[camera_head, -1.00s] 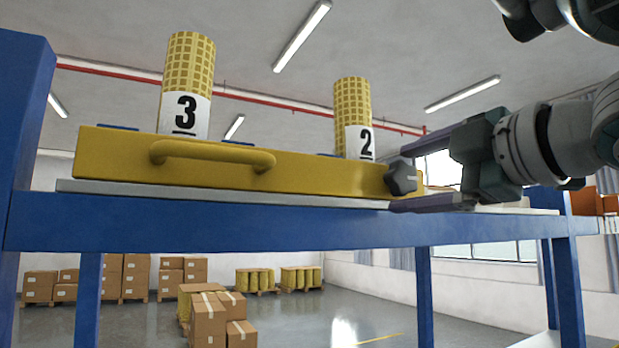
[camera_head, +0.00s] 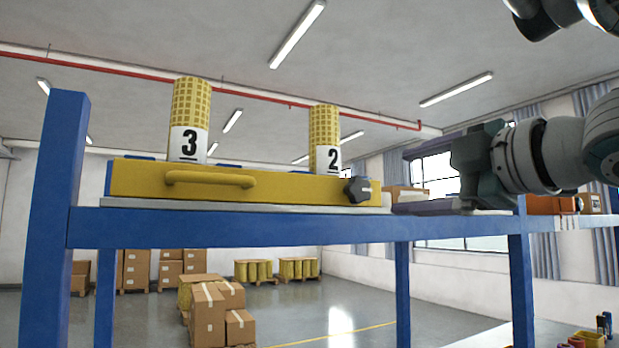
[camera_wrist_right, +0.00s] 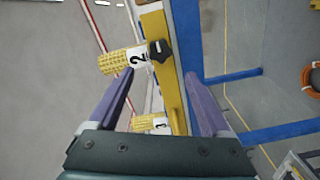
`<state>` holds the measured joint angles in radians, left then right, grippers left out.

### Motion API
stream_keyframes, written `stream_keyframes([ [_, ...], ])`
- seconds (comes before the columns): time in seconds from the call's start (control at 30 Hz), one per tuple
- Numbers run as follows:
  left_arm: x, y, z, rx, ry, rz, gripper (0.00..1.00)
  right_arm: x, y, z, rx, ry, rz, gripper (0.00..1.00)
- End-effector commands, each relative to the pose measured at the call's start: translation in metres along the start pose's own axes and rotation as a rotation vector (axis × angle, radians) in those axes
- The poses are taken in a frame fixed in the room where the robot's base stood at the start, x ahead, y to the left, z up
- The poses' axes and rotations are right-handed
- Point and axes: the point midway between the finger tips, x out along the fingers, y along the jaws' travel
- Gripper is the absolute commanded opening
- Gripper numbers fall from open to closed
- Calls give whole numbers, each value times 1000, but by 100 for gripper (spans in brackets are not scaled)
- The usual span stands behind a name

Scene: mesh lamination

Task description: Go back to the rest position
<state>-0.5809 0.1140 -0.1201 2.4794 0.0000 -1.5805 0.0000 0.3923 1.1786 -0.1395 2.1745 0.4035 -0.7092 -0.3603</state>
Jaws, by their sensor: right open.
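My right gripper (camera_head: 400,182) is at the right in the head view, with its two fingers pointing left. It is open and empty, a gap to the right of the black knob (camera_head: 357,190) on the yellow fixture (camera_head: 290,188). In the right wrist view the open fingers (camera_wrist_right: 159,74) have the yellow fixture (camera_wrist_right: 170,85) and the knob (camera_wrist_right: 159,54) showing between and beyond them. My left gripper is not in view.
Mesh rolls marked 3 (camera_head: 190,110) and 2 (camera_head: 323,130) stand upright at the fixture. The fixture is on a blue-framed rack (camera_head: 230,229). Cartons (camera_head: 210,312) are stacked on the floor behind. An orange box (camera_head: 545,204) is at the right.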

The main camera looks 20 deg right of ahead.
Motion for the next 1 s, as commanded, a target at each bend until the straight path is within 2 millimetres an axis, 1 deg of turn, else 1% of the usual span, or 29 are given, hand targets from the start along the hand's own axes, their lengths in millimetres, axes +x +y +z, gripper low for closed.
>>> stream_keyframes([
  [0.43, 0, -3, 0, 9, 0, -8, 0, 0, -1, 0, 1, -1, -2, 82],
  [0.47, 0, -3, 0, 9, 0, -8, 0, 0, -3, 0, 6, -2, -6, 82],
  [0.53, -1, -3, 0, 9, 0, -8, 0, 0, -17, 2, 33, -14, -32, 82],
  [0.57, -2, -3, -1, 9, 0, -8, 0, 0, -27, 2, 54, -23, -52, 82],
  [0.67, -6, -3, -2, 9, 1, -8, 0, -5, -82, 8, 166, -85, -156, 82],
  [0.7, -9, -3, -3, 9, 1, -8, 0, -11, -111, 9, 228, -124, -211, 82],
  [0.77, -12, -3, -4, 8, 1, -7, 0, -27, -158, 12, 332, -201, -301, 82],
  [0.8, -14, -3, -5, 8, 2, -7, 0, -41, -188, 13, 404, -262, -362, 82],
  [0.87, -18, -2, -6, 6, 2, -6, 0, -68, -232, 13, 511, -362, -448, 82],
  [0.9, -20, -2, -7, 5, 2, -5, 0, -88, -258, 12, 581, -436, -504, 82],
  [0.97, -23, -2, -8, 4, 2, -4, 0, -122, -291, 10, 680, -551, -579, 82],
  [1.0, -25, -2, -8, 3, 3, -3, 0, -144, -310, 7, 740, -630, -624, 82],
])
